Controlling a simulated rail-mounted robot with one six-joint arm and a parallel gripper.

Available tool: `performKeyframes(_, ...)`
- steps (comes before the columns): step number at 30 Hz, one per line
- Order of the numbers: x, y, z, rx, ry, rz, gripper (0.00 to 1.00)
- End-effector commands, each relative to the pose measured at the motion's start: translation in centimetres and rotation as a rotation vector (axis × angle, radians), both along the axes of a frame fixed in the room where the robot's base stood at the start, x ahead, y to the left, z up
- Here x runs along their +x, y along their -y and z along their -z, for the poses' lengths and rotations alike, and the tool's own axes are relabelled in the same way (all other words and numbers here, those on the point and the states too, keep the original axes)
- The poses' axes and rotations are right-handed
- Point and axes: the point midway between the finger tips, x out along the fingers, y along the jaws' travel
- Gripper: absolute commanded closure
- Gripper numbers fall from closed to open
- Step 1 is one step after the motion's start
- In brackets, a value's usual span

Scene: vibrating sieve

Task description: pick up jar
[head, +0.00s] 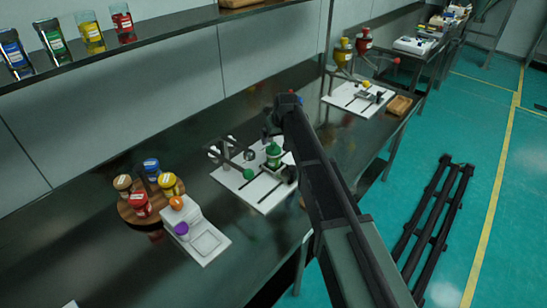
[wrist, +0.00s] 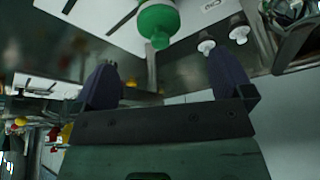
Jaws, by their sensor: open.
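A green-topped jar (head: 273,154) stands on the white base plate (head: 249,192) of a device at mid-bench in the head view. In the wrist view a green-and-white thing (wrist: 157,24), which looks like the same jar, is at the top, beyond the fingertips and apart from them. My gripper (wrist: 165,75) is open with nothing between its fingers. In the head view my arm hides most of the gripper, close to the device. Other jars, blue (head: 151,166), yellow (head: 168,184), red (head: 140,204) and tan-lidded (head: 123,184), stand on a round wooden board (head: 126,213). The task does not name which jar.
A white scale (head: 205,241) carries orange and purple-topped items. A shelf (head: 165,36) above the bench holds several coloured jars. A lever with a green knob (head: 248,174) is beside the jar. A second white-plated device (head: 358,97) is farther back.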

Motion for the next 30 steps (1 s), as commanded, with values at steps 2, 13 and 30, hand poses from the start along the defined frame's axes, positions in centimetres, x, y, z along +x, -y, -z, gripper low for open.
performKeyframes(2,0.4,0.0,-0.1,-0.002,0.04,-0.027,0.02)
performKeyframes(13,2.0,-0.7,5.4,-0.004,0.037,-0.029,0.02)
performKeyframes(30,4.0,-1.4,10.1,-0.004,0.035,-0.027,0.02)
